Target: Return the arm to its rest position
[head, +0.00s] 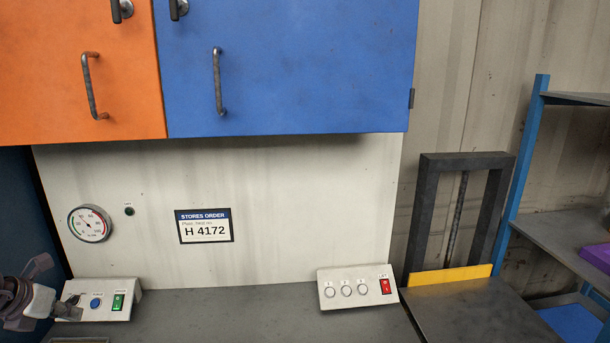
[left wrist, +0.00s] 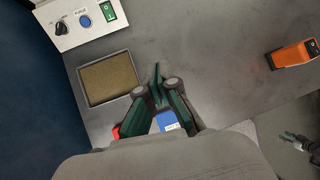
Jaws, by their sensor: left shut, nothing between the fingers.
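My left gripper (head: 66,307) shows at the lower left edge of the head view, beside and partly in front of the left switch box. In the left wrist view the green fingers of my left gripper (left wrist: 158,82) are together, with nothing held between them. They hang above the grey worktop (left wrist: 205,50), next to a shallow tray (left wrist: 111,78) with a brown surface. A small dark jointed part, which looks like my right gripper (left wrist: 297,140), shows at the lower right of that view; its fingers are too small to read.
The left switch box (head: 113,300) and right button box (head: 357,287) stand on the worktop. Orange (head: 120,75) and blue (head: 290,70) cabinet doors hang above. A dark frame (head: 428,220) stands at right. The wrist view shows an orange tool (left wrist: 293,55). The worktop's middle is clear.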

